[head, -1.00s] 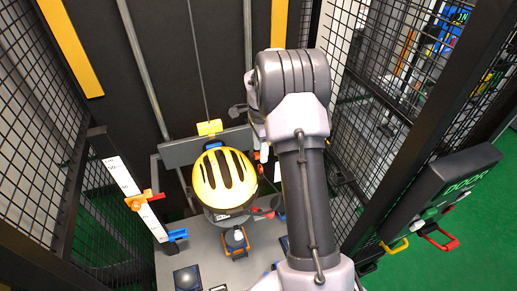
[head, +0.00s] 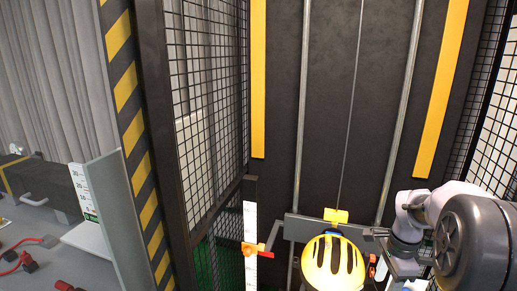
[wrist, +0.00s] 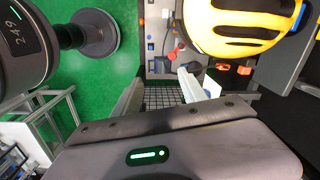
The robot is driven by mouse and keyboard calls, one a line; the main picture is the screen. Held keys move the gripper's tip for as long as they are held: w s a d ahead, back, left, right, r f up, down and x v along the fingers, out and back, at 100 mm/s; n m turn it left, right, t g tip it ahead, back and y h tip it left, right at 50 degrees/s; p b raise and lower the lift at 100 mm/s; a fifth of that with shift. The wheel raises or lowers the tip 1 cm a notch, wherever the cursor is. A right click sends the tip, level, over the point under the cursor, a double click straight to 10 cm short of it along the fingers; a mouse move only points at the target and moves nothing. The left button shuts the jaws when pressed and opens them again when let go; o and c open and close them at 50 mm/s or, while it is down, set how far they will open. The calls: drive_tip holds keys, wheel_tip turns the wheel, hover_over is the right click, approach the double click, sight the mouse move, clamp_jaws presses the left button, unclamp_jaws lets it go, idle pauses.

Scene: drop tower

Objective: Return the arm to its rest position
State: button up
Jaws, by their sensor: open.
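My gripper (wrist: 160,92) is open in the wrist view, with its two pale fingers apart and nothing between them. In the head view my arm is at the lower right, bent, with its wrist just right of the yellow helmet (head: 333,264). The helmet has black vent slots and sits below the grey crossbar (head: 300,229) with its yellow block (head: 336,215). It also shows at the top right of the wrist view (wrist: 235,30), apart from my fingers. The lower part of my arm is out of the head view.
Wire mesh (head: 207,110) and a yellow-black striped post (head: 128,100) stand left of the tower. A white scale (head: 250,250) with an orange marker is left of the helmet. A bench (head: 30,240) with red items is at far left. Green floor (wrist: 95,75) shows below.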

drive_tip(key=s+a+r+n+t+b, duration=0.2)
drive_tip(key=s+a+n+b, duration=0.45)
drive_tip(key=a+b, duration=0.4)
drive_tip(key=s+a+f+n+t+y+b, duration=0.1)
drive_tip(key=s+a+f+n+b, duration=0.2)
drive_tip(key=s+a, duration=0.3)
drive_tip(key=s+a+f+n+t+b, duration=0.2)
drive_tip(key=s+a+f+n+b, duration=0.2)
drive_tip(key=s, duration=0.6)
drive_tip(key=shift+s+a+f+n+y+b, duration=0.3)
drive_tip(key=shift+a+f+n+y, duration=0.2)
drive_tip(key=shift+a, duration=0.6)
